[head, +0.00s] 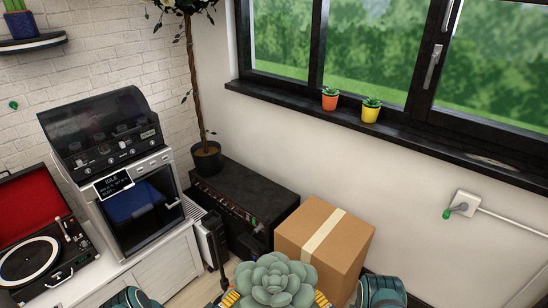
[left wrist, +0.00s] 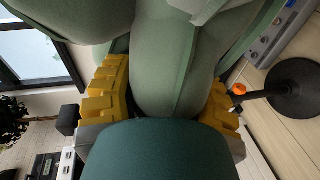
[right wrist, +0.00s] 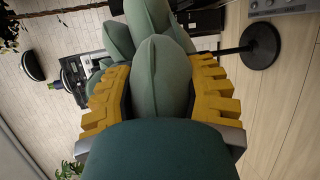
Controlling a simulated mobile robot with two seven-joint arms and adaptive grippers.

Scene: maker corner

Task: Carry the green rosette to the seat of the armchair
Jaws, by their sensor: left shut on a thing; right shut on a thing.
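The green rosette (head: 274,279), a succulent-like thing with thick pale-green leaves, is at the bottom middle of the head view. My left gripper (head: 231,298) is at its left side and my right gripper (head: 321,299) at its right side. In the left wrist view, the yellow pads of my left gripper (left wrist: 163,92) are shut on a leaf of the rosette. In the right wrist view, my right gripper (right wrist: 160,88) is likewise shut on a leaf. The rosette's underside is hidden in the head view. I see no armchair in any view.
A cardboard box (head: 325,243) stands just beyond the rosette, beside a black cabinet-like box (head: 240,195). A potted tree (head: 206,158) stands behind. A white cabinet (head: 165,262) on the left bears a machine (head: 140,215) and a record player (head: 40,250). A window sill (head: 300,100) runs along the right wall.

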